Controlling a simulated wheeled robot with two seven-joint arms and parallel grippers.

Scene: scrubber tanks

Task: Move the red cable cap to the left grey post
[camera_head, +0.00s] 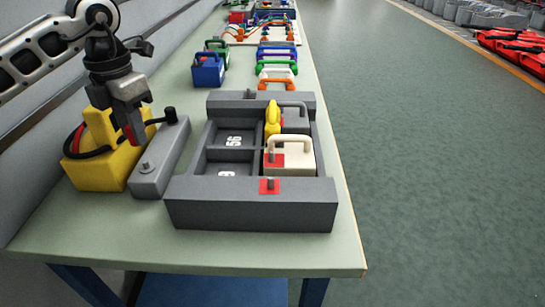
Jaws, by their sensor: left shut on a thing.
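My left gripper (131,130) comes in from the left and points down over the yellow block (97,180). It is shut on a small red piece, which looks like the red cable cap (133,134); the fingers hide much of it. A long grey bar (162,160) lies just right of the yellow block. A bare grey post (146,167) stands on its near end, below and right of the gripper. A black cap (170,115) sits at its far end, with a black cable leading to it. My right gripper is not in view.
A dark grey tray (250,213) with compartments stands right of the bar. It holds a cream handled box (290,158) and a yellow item (272,118). Blue and green handled boxes (208,70) stand farther back. Bare table shows at the front left.

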